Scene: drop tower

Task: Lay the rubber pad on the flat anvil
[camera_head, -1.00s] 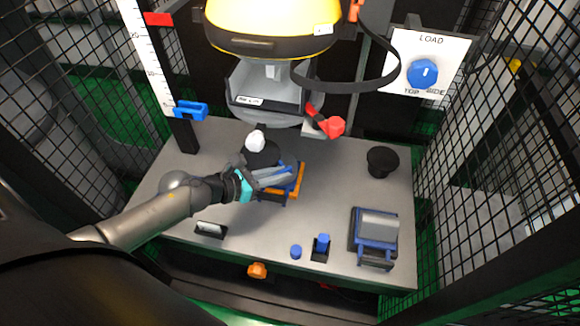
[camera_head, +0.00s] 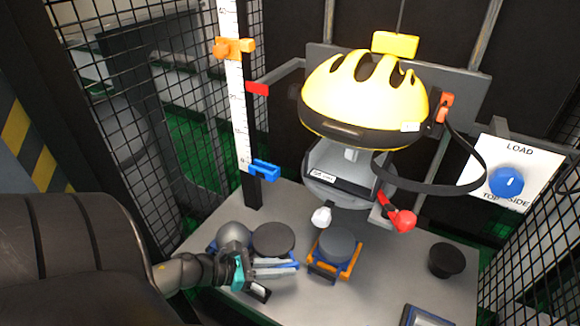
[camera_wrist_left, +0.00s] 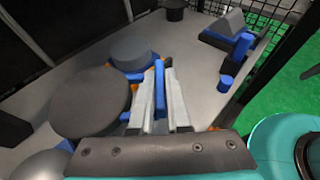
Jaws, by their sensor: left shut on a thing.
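The rubber pad (camera_head: 273,239) appears to be the dark round disc just behind my left gripper; it shows large at the left of the wrist view (camera_wrist_left: 88,102). My left gripper (camera_head: 282,267) is shut on a thin blue tab (camera_wrist_left: 159,88), which seems to belong to this disc. The join is hidden. The flat anvil (camera_head: 337,245) looks to be the grey cylinder in a blue and orange holder (camera_head: 329,271), under the helmet. Its top is bare in the head view, and the disc is left of it, apart. My right gripper is not in view.
A steel dome (camera_head: 233,234) is close left of the disc. A white knob (camera_head: 321,217) and a red handle (camera_head: 402,219) stand near the anvil, below the yellow helmet (camera_head: 366,95). A black cup-like piece (camera_head: 446,260) stands right. The bench (camera_head: 390,280) is clear between.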

